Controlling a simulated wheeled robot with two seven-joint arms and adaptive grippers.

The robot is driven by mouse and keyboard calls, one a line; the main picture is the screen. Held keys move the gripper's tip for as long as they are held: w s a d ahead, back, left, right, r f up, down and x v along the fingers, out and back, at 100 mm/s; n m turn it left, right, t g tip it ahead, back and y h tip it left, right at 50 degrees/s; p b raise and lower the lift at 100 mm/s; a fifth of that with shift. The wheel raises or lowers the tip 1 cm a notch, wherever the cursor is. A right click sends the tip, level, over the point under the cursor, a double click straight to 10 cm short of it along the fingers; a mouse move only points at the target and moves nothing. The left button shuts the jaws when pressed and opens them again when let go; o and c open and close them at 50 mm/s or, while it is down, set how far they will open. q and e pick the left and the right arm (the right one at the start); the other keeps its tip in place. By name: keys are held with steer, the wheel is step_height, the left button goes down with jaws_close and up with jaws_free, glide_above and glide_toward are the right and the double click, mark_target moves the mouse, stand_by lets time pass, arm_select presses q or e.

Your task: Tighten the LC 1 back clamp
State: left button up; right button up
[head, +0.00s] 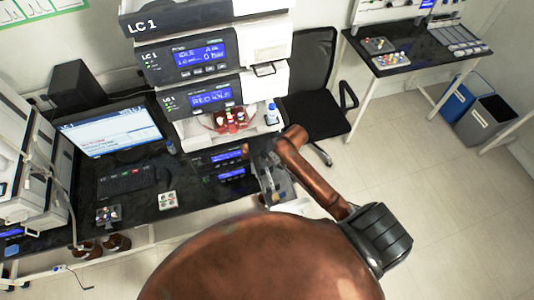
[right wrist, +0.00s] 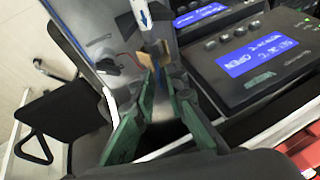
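The LC 1 stack (head: 225,70) stands on the black bench in the head view, with lit blue displays. My right gripper (head: 265,170) is at the stack's lower right side, by a grey plate-like part. In the right wrist view, the green-padded fingers of my right gripper (right wrist: 159,82) are apart. Ahead of the fingertips are a small tan block (right wrist: 130,62) and a white tube with a blue arrow (right wrist: 145,16). I cannot make out which part is the back clamp, nor whether the fingers touch anything. My left gripper is not in view.
A module with a lit blue display (right wrist: 256,57) is close on the right of the right wrist view. A black chair (head: 312,95) stands right of the stack. A monitor (head: 108,130) and keyboard (head: 126,180) are on the left.

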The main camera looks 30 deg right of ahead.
jaws_close()
steer(key=shift+a+r+h, duration=0.1)
steer(key=shift+a+h, duration=0.15)
steer(key=shift+h, duration=0.15)
steer(key=h, duration=0.1)
steer(key=a+h, duration=0.1)
steer(key=shift+w+a+r+n+g+h, duration=0.1)
steer(key=shift+w+a+n+g+h, duration=0.2)
steer(key=shift+n+g, duration=0.1)
steer(key=a+h, duration=0.1)
steer(key=h, duration=0.2)
steer(key=shift+w+a+f+n+g, duration=0.15)
steer(key=shift+a+f+n+g, duration=0.05)
steer(key=shift+a+n+g, duration=0.2)
steer(key=h, duration=0.1)
steer(key=a+h, duration=0.1)
steer(key=shift+w+f+h, duration=0.1)
steer(key=shift+f+h, duration=0.2)
steer(key=shift+h, duration=0.1)
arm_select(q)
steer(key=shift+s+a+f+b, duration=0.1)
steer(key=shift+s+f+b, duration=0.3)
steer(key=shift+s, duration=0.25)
arm_select(e)
steer(key=shift+w+a+f+n+g+h, duration=0.1)
steer(key=shift+a+f+n+g+h, duration=0.15)
steer(key=shift+h, duration=0.3)
steer(key=shift+a+f+n+g+h, duration=0.15)
steer(key=shift+n+h, duration=0.1)
steer(key=shift+h, duration=0.3)
